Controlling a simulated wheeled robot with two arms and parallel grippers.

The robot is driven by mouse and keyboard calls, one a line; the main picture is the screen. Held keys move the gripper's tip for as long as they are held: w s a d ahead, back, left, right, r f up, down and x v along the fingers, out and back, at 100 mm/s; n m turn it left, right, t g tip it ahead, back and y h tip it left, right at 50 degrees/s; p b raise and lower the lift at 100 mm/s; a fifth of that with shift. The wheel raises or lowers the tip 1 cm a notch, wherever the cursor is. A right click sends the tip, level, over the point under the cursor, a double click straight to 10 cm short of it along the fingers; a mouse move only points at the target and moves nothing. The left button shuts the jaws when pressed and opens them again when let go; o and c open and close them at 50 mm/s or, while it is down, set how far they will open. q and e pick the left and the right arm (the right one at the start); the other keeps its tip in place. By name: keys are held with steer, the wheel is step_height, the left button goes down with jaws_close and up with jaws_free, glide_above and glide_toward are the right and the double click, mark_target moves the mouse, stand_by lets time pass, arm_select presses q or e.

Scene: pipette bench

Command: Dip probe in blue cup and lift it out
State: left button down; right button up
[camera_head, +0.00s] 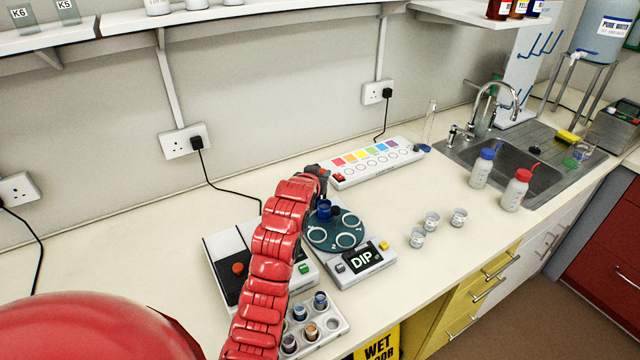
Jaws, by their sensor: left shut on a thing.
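My left arm, red and segmented, reaches up from the bottom. Its small dark gripper (321,190) is over the teal round platter (331,243) of the device whose screen reads DIP (364,259). A blue cup (324,211) is on the far left part of the platter, just under the gripper. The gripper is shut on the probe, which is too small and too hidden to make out. I cannot tell whether the probe's tip is inside the cup. My right gripper is not in view.
A black and white device (228,262) with a red button stands left of the platter, partly behind my arm. A rack (337,323) of small cups is in front. Small white cups (432,221) stand right. A long panel (376,163) with coloured squares lies behind.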

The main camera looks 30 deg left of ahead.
arm_select(q)
steer(key=c, duration=0.6)
jaws_free()
steer(key=shift+r, duration=0.2)
steer(key=shift+s, duration=0.1)
steer(key=shift+s+d+r, duration=0.15)
steer(key=shift+s, duration=0.15)
steer(key=p+v, duration=1.1)
steer(key=v, duration=0.5)
steer(key=shift+s, duration=0.25)
